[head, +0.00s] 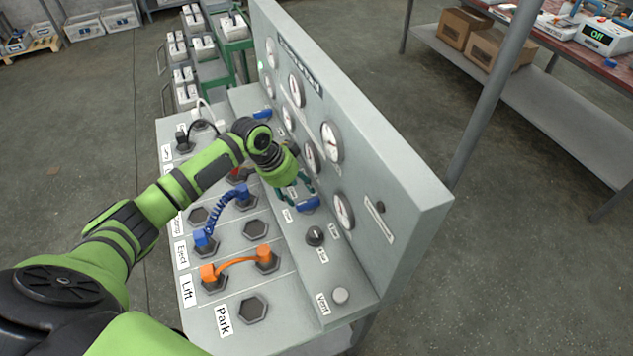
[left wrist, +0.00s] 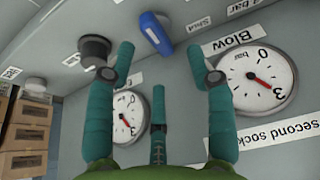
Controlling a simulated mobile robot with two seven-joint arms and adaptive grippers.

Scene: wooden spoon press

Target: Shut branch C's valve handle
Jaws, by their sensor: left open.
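A blue valve handle (head: 308,205) sits on the sloped grey console, just below my left gripper in the head view. A blue handle also shows ahead of the fingers in the left wrist view (left wrist: 156,33), with a "Shut" label close by. My left gripper (head: 299,186) is open and empty, its teal fingers spread near the gauge panel. In the left wrist view the two upper fingertips (left wrist: 161,60) lie either side of the handle's line, apart from it. Another blue handle (head: 262,114) is farther back. I cannot read which handle is branch C's.
The upright gauge panel (head: 395,185) stands right beside the gripper. A black knob (head: 315,236) and a pale Vent button (head: 340,295) are nearer on the console. Blue (head: 222,213) and orange (head: 238,260) hoses join sockets to the left. My arm crosses above the console.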

